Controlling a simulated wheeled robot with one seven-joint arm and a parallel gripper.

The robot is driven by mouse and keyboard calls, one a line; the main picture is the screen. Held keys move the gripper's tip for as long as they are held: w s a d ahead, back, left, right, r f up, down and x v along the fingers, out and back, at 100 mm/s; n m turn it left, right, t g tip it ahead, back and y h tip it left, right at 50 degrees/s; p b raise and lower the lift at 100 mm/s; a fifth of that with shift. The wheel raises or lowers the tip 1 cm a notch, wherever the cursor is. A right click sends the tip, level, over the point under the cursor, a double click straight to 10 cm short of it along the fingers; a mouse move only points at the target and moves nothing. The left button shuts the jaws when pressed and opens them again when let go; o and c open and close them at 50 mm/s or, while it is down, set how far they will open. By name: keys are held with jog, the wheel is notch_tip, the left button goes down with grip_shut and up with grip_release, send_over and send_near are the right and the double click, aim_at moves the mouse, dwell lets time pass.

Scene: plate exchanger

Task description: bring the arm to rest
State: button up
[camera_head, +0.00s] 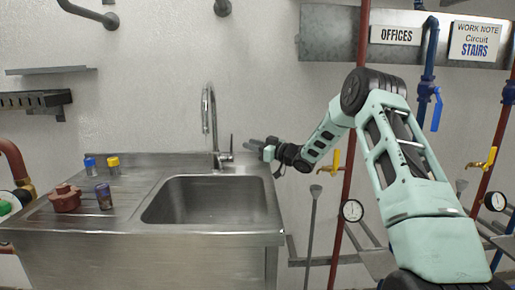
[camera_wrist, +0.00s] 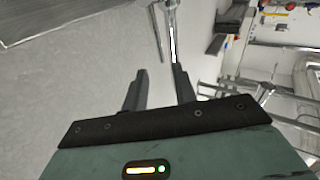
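My arm is mint green and reaches from the lower right towards the steel sink in the head view. My gripper (camera_head: 258,145) is beside the tap (camera_head: 211,125), to the right of its spout and near its handle. In the wrist view my gripper (camera_wrist: 156,80) shows two dark fingers standing apart with nothing between them. The tap (camera_wrist: 171,25) shows beyond the fingertips. I cannot tell from the head view how far the gripper is from the tap in depth.
The sink (camera_head: 160,220) has a drainboard at left with a blue-capped jar (camera_head: 90,166), a yellow-capped jar (camera_head: 113,165), a purple can (camera_head: 103,196) and a red-brown part (camera_head: 65,198). Pipes, valves and a gauge (camera_head: 352,210) stand at right. A shelf (camera_head: 50,70) is at left.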

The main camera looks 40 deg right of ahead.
jog(key=shift+v, duration=1.15)
